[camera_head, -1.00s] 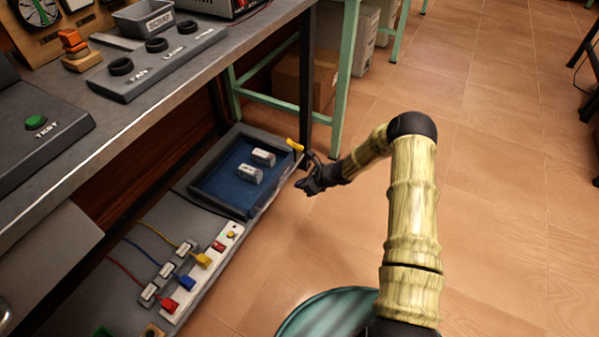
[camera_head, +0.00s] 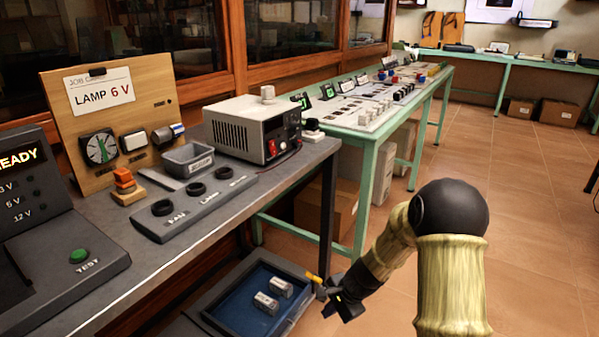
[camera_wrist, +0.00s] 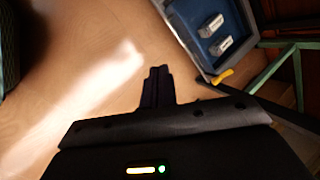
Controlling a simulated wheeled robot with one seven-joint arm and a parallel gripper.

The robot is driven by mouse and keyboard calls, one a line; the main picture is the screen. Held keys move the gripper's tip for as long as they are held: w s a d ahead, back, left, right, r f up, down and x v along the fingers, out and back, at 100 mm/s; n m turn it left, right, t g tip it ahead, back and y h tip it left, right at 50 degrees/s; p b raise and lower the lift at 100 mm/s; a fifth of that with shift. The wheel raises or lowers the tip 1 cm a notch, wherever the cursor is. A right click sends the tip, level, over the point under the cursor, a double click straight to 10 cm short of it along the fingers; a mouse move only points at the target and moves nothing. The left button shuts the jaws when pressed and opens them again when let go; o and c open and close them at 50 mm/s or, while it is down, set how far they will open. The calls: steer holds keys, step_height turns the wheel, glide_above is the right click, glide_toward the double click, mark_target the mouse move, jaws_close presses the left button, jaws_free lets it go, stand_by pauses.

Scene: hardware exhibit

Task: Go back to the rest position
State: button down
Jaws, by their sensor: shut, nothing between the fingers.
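My gripper (camera_head: 328,289) is at the right of the head view's lower middle, at the end of my bent arm. It is near the right edge of a blue tray (camera_head: 232,318) on a low shelf. In the wrist view its two dark fingers (camera_wrist: 158,72) are together with nothing between them, over bare floor. The tray also shows at the top of the wrist view (camera_wrist: 180,22). A small yellow piece (camera_head: 314,278) sits by the tray's corner, beside my gripper; it shows in the wrist view too (camera_wrist: 222,76).
Two pale labelled blocks (camera_head: 266,302) lie in the tray. The grey workbench (camera_head: 270,178) stands at left with a power supply (camera_head: 254,128), a grey bin (camera_head: 188,159) and a test console (camera_head: 75,270). A green table (camera_head: 372,130) stands behind. Tiled floor (camera_head: 530,200) is clear at right.

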steer(key=s+d+r+n+h+p, duration=0.2)
steer(key=s+d+r+n+p, duration=0.15)
steer(key=s+r+n, duration=0.45)
steer(key=s+d+r+n+h+p, duration=0.2)
steer(key=s+d+r+n+h, duration=0.15)
steer(key=s+r, duration=0.75)
step_height(320, 180, up, 38)
steer(key=p, duration=3.7)
steer(key=shift+w+d+t+y, duration=0.25)
steer(key=shift+w+t+y, duration=0.1)
steer(key=shift+y, duration=0.1)
steer(key=shift+f, duration=0.15)
